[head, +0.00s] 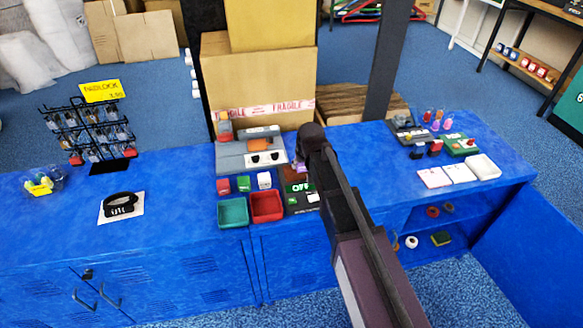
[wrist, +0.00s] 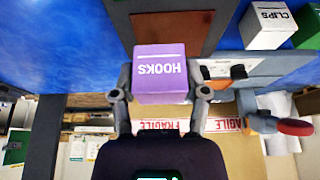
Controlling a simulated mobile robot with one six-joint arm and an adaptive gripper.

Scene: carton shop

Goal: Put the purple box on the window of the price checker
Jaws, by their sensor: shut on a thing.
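The purple box (wrist: 161,74), marked HOOKS, is between the two fingers of my gripper (wrist: 160,95) in the wrist view, and the gripper is shut on it. In the head view my gripper (head: 299,166) is over the back of the dark price checker (head: 292,199), with only a little of the purple box showing. The checker's green display reads OFF. In the wrist view a brown-red panel (wrist: 205,30), which looks like the checker's window, lies beyond the box. I cannot tell whether the box touches it. My arm hides part of the checker.
A white CLIPS box (wrist: 268,25) and a green box (wrist: 308,30) stand beside the checker. A grey machine (head: 232,160) and large cartons (head: 260,85) are behind. A teal tray (head: 233,225) and red tray (head: 267,218) sit at the front.

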